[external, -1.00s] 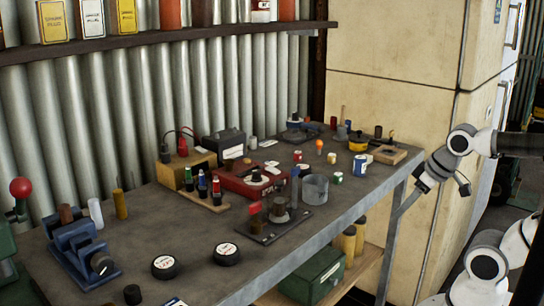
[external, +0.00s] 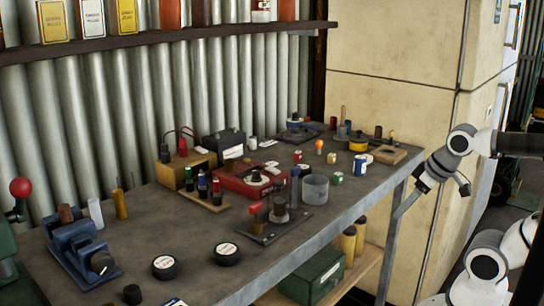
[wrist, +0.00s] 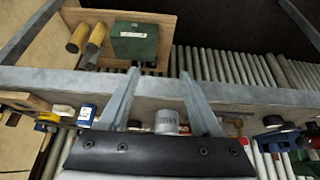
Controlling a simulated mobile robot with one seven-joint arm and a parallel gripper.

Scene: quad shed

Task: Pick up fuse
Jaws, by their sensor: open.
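I cannot tell for certain which small part is the fuse. My gripper (external: 403,207) is off the bench's right front edge, pointing down and left, apart from all of these. In the wrist view my gripper (wrist: 159,74) is open with nothing between its fingertips. The bench edge crosses behind the fingers.
A grey cup (external: 315,188) stands near the front edge, beside a dark plate with posts (external: 268,232). A blue-and-white can (external: 360,166) is near the right end. A green box (external: 312,276) and yellow cylinders (external: 348,243) sit on the lower shelf.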

